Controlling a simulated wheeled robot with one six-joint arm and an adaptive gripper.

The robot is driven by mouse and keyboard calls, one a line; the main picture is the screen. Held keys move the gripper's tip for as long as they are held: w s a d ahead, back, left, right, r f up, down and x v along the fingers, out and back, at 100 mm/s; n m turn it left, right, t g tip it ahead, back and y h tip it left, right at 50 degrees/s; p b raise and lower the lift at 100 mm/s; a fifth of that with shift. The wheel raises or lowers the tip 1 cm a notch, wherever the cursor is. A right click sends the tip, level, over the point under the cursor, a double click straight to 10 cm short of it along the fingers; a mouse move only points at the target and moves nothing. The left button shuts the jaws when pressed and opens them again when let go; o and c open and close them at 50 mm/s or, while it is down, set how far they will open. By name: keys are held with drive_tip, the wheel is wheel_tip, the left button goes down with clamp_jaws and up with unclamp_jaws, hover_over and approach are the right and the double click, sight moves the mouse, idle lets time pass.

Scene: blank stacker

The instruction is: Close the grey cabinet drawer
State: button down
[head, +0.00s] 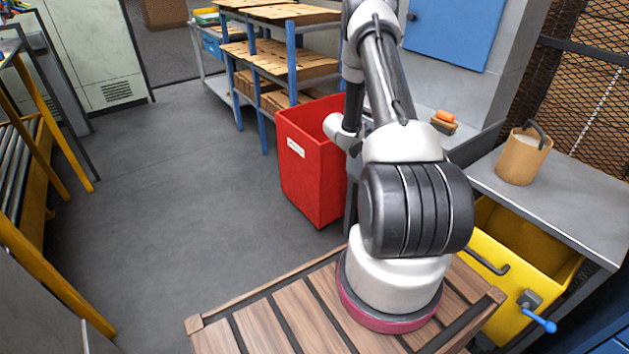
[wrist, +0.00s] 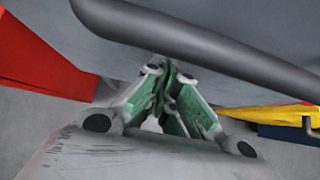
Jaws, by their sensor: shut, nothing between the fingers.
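In the wrist view a grey panel (wrist: 50,15), which looks like the grey drawer's front, fills the upper part. A dark grey bar handle (wrist: 200,45) runs across it, sloping down to the right. My gripper (wrist: 165,72) is shut and empty, its green fingers together. Its tips are close to the panel, just below the bar in the picture; I cannot tell whether they touch. In the head view my arm hides the gripper and the drawer front, so how far the drawer stands out cannot be seen.
A red bin (head: 305,175) stands left of my arm. To the right, a yellow drawer (head: 520,270) stands open under a grey worktop (head: 590,200) with a tan mug (head: 524,158). An orange object (head: 445,116) lies behind my arm. The floor (head: 170,190) at left is clear.

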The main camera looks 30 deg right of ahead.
drive_tip(key=d, duration=0.4)
drive_tip(key=shift+w, duration=0.15)
drive_tip(key=shift+r, duration=0.1)
